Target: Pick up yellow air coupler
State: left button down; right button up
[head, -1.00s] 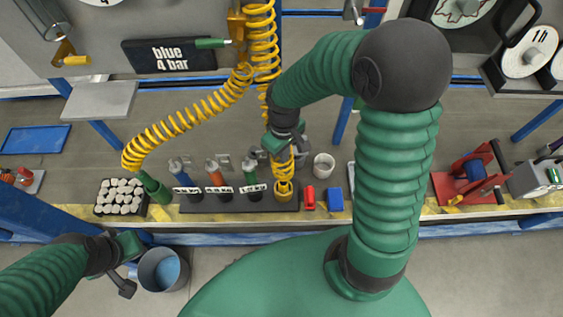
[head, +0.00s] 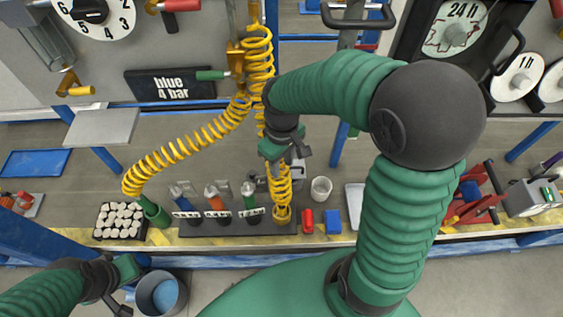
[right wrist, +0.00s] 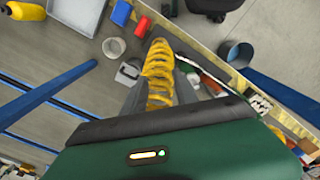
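The yellow air coupler (head: 282,213) sits at the right end of the dark rack on the bench, with a yellow coiled hose (head: 281,185) rising from it. My right gripper (head: 281,160) is above it, pointing down and covering part of the hose. In the right wrist view the yellow coil (right wrist: 160,70) lies between the two spread grey fingers of my right gripper (right wrist: 160,85). The fingers look open; I cannot tell whether they touch the coil. My left gripper (head: 125,280) is far left, near the bench's front edge, its fingers unclear.
Blue, orange and green couplers (head: 250,195) stand left in the rack (head: 215,229). A red block (head: 307,220), blue block (head: 333,221) and white cup (head: 321,188) are right of it.

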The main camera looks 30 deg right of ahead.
jog(key=o, duration=0.9)
